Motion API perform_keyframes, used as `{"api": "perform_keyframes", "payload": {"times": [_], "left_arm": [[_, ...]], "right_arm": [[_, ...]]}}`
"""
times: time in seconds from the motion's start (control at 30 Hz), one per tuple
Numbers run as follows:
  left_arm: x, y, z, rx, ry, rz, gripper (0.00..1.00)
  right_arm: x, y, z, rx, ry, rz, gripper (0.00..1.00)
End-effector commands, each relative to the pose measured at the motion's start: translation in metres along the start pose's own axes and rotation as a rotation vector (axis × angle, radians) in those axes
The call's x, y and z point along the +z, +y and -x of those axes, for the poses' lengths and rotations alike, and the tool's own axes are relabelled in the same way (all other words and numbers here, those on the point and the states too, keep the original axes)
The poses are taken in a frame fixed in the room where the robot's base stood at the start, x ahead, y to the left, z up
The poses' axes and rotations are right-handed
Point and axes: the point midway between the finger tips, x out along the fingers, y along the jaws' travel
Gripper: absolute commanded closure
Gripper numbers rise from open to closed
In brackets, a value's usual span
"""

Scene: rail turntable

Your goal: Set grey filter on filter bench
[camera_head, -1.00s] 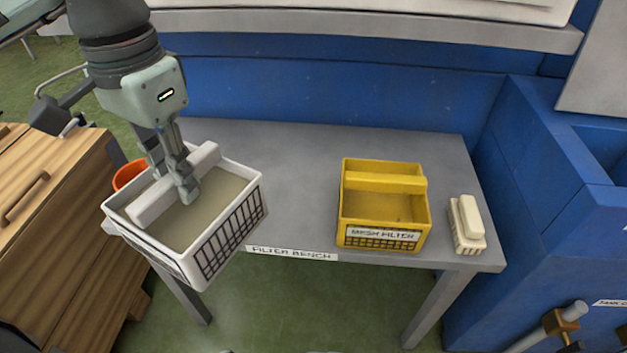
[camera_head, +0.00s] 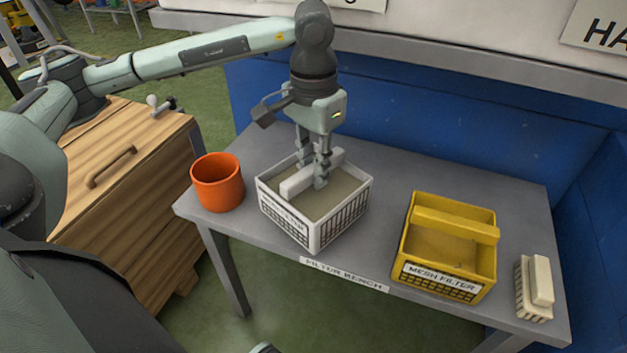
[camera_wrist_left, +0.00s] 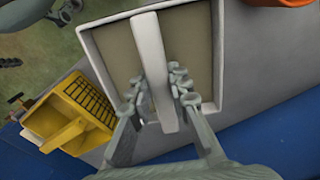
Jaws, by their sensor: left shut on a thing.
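The grey filter is a white-rimmed basket (camera_head: 342,220) with a grey fill, a pale handle bar and dark grid sides. It is over the left part of the filter bench (camera_head: 392,172), its near corner by the front edge above the bench label. I cannot tell whether it rests on the top or hangs just above. My left gripper (camera_head: 312,174) is shut on its handle from above. The left wrist view shows the fingers (camera_wrist_left: 163,95) on both sides of the handle (camera_wrist_left: 149,50). My right gripper is not in view.
An orange pot (camera_head: 217,182) stands close left of the basket. A yellow mesh filter (camera_head: 447,250) and a cream brush (camera_head: 535,288) stand to the right. A blue wall (camera_head: 420,125) is behind the bench. A wooden cabinet (camera_head: 125,175) is at the left.

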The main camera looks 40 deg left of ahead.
Motion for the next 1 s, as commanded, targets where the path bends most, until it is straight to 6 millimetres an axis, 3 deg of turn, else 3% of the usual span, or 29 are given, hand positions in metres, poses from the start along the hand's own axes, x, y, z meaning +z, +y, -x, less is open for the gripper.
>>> {"api": "perform_keyframes", "payload": {"times": [0.23, 0.53, 0.73, 0.77, 0.8, 0.9, 1.0], "left_arm": [[0.001, 0.0, -0.032, 0.0, -0.001, 0.002, 1.0], [0.001, 0.0, -0.035, 0.0, 0.001, 0.001, 1.0], [0.001, 0.0, -0.036, 0.0, 0.002, 0.001, 1.0], [0.001, 0.0, -0.037, 0.0, 0.0, 0.001, 0.81], [0.001, 0.0, -0.036, 0.0, 0.0, 0.001, 0.76], [0.001, 0.0, -0.036, 0.0, 0.0, 0.001, 0.64], [0.001, 0.0, -0.036, 0.0, 0.0, 0.001, 0.61]], "right_arm": [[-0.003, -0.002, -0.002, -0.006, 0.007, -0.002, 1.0], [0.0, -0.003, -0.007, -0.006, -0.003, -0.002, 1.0], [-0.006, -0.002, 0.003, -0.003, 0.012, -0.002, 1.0], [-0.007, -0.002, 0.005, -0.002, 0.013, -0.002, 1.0], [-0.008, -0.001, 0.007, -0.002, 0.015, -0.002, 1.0], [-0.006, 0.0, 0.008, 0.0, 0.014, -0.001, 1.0], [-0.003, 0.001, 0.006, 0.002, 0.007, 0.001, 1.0]]}}
